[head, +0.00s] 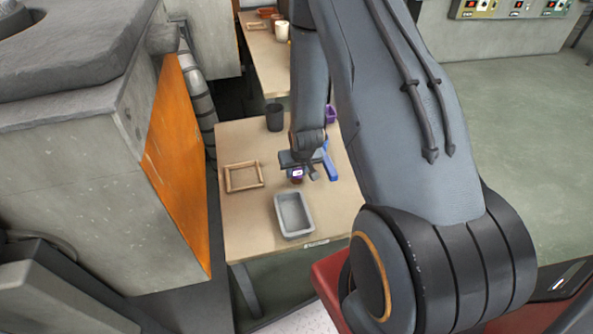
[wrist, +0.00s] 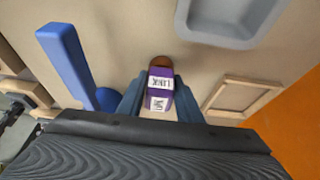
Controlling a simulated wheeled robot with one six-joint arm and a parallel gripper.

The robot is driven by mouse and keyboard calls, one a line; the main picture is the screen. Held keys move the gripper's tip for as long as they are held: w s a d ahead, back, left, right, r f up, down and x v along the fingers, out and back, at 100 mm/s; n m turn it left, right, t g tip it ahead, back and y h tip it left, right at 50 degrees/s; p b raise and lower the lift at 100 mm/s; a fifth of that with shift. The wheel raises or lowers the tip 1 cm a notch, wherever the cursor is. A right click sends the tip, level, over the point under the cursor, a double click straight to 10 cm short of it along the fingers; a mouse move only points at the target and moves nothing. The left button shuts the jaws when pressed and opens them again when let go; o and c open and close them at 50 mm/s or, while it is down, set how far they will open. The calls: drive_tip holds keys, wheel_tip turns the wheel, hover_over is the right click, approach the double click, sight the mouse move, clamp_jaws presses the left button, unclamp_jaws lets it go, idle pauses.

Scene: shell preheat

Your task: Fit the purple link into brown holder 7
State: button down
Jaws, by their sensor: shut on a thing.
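The purple link (wrist: 160,86) is held between the two fingers of my gripper (wrist: 159,98) in the wrist view. White labels with dark print show on it. A brown rounded end shows at its far tip; I cannot tell whether it is part of the link. In the head view the link (head: 297,174) shows as a small purple piece with a white label under my gripper (head: 298,168), over the near table. I cannot tell whether it touches the tabletop. I cannot make out brown holder 7 by any number in either view.
On the near table (head: 235,211) are a grey tray (head: 280,218), a wooden frame (head: 228,181), a dark cup (head: 274,118), a blue piece (head: 331,166) and a purple container (head: 331,113). A far table (head: 268,62) bears brown containers (head: 257,25). An orange-sided block (head: 177,160) stands left.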

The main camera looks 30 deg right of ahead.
drive_tip(key=shift+f, duration=0.1)
drive_tip(key=c, duration=1.3)
unclamp_jaws()
drive_tip(key=shift+o, duration=0.2)
